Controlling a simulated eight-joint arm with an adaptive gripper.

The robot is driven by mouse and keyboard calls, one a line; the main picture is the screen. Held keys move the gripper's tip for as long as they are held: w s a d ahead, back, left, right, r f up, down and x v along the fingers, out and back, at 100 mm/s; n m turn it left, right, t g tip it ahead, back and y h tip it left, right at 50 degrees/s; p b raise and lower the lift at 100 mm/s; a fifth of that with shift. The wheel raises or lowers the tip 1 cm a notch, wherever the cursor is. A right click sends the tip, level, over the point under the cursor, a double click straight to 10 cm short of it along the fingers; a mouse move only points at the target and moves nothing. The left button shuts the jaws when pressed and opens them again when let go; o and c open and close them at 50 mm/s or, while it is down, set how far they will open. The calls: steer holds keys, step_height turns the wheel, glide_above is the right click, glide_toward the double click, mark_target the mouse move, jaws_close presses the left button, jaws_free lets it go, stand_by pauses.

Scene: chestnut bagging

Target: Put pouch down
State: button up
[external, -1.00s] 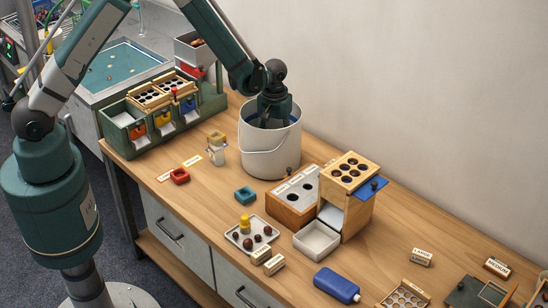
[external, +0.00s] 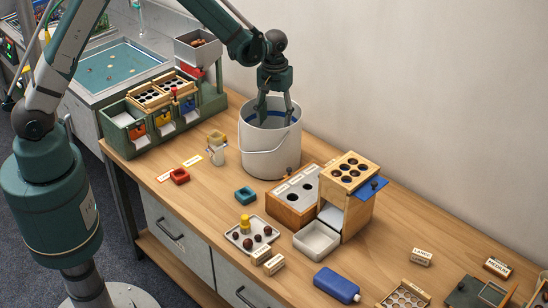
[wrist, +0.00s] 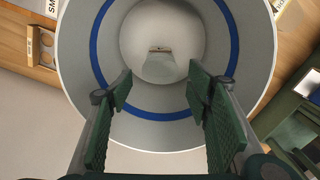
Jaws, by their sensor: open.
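The white bucket (external: 268,152) stands upright on the bench with its wire handle hanging at the front. My gripper (external: 276,112) points down at its mouth, with its fingertips around rim level. In the wrist view, my gripper (wrist: 158,88) is open, its green finger pads wide apart with nothing between them. Below them are the grey inner wall and blue ring of the bucket (wrist: 230,105). A pale shape with a small brown strip at its upper edge, perhaps the pouch (wrist: 165,68), lies at the bucket's bottom. I cannot make out its outline clearly.
A wooden box with round holes (external: 292,199) and a taller holed stand (external: 350,195) are close right of the bucket. The green sorting rack (external: 165,120) is to the left. The wall is behind.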

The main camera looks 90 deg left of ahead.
steer(key=shift+r, duration=0.55)
stand_by(0.6)
steer(key=shift+d+r, duration=0.2)
steer(key=shift+r, duration=0.1)
steer(key=s+d+r+m+t, duration=0.1)
steer(key=s+d+r+m, duration=0.25)
steer(key=d+r, duration=0.65)
steer(key=s+d+r+m+t, duration=0.2)
steer(key=s+d+r, duration=0.3)
steer(key=d+r, duration=0.5)
steer(key=s+d+r+m+t, duration=0.2)
steer(key=s+d+r+m, duration=0.2)
steer(key=s+d, duration=0.4)
steer(key=s+d+r+m+t, duration=0.2)
steer(key=s+d+r+m, duration=0.2)
steer(key=s+d, duration=0.4)
steer(key=shift+s+r, duration=0.5)
steer(key=shift+s, duration=2.45)
